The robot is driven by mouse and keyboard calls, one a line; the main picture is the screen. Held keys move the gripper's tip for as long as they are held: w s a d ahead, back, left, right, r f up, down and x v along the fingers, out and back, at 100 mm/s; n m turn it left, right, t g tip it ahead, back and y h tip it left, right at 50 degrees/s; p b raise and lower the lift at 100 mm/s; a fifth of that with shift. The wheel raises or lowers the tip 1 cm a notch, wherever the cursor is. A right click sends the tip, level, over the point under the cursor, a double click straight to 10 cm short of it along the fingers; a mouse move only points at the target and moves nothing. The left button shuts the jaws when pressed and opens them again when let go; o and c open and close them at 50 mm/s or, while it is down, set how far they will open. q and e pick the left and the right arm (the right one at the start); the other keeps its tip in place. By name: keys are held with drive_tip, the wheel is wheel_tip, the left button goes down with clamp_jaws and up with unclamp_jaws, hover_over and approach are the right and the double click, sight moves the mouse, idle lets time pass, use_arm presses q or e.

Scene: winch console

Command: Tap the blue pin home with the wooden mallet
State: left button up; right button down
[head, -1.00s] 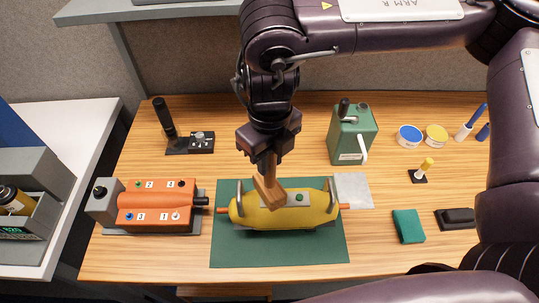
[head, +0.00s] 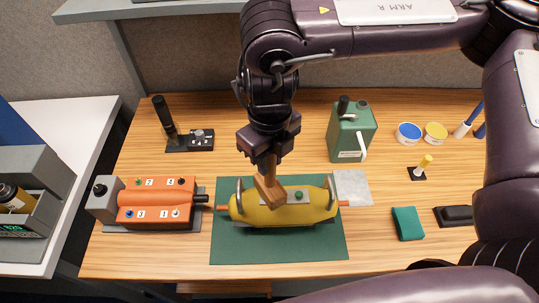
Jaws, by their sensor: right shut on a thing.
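My right gripper (head: 268,143) is shut on the handle of the wooden mallet (head: 269,190), which hangs head down. The mallet head is over the left part of a yellow rounded housing (head: 312,208) with two grey handles; I cannot tell whether it touches. The mallet hides part of the housing's top. A green button-like piece shows on the housing's grey top plate. A small blue spot (head: 138,214) shows on the orange console (head: 158,198) at left; I cannot tell whether it is the blue pin. My left gripper is not in view.
The housing rests on a dark green mat (head: 230,250). Behind it stand a green can-like unit (head: 350,135) and a black-handled lever box (head: 190,141). Blue and yellow tins (head: 409,133), a teal block (head: 407,223) and a black block (head: 455,216) lie at right.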

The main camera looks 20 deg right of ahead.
drive_tip(key=shift+r+p, duration=3.4)
drive_tip(key=shift+r, duration=0.3)
drive_tip(key=shift+r+b, duration=0.2)
drive_tip(key=shift+b, duration=0.1)
drive_tip(key=shift+r, duration=0.45)
